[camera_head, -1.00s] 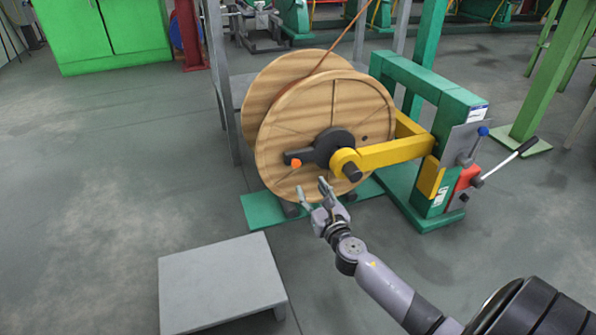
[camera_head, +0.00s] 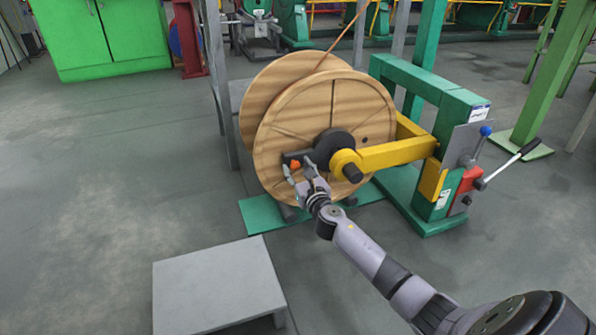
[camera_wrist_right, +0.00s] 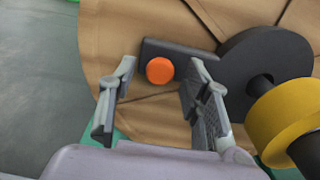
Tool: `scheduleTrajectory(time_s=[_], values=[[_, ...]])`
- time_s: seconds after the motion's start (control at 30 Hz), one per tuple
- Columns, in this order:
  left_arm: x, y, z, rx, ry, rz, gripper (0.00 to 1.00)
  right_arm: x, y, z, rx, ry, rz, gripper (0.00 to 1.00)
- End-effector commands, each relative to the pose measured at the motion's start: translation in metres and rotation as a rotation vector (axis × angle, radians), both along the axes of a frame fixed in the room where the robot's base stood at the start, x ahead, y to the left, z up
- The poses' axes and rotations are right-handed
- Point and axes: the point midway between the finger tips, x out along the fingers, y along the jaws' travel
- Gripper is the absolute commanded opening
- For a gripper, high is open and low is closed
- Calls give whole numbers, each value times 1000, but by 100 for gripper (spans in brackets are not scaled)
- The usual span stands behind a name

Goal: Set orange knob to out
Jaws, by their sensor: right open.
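The orange knob (camera_head: 295,165) sits at the left end of a black arm on the hub of the wooden reel (camera_head: 345,105). In the right wrist view the round orange knob (camera_wrist_right: 160,70) shows a little beyond and between the open fingers. My right gripper (camera_head: 297,172) is open and empty, just in front of the knob; in the right wrist view its fingers (camera_wrist_right: 158,95) lie either side of it. I cannot tell that either finger touches it. The black arm (camera_wrist_right: 180,55) runs right from the knob to the black hub (camera_wrist_right: 265,70). My left gripper is not in view.
A yellow arm (camera_head: 395,153) reaches the reel hub from the green stand (camera_head: 440,95), close right of my gripper. Levers with blue (camera_head: 485,131) and black handles are on the stand. A grey step (camera_head: 215,285) stands on the floor in front. Open floor lies left.

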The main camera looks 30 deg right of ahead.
Motion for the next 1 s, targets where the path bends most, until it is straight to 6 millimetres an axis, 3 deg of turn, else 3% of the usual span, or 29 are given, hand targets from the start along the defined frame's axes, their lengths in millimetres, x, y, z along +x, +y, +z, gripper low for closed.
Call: scheduleTrajectory(time_s=[0.7,1.0], values=[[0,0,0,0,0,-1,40,0,0,0,1,0,-1,0],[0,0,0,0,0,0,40,0,0,0,1,1,-1,0]])
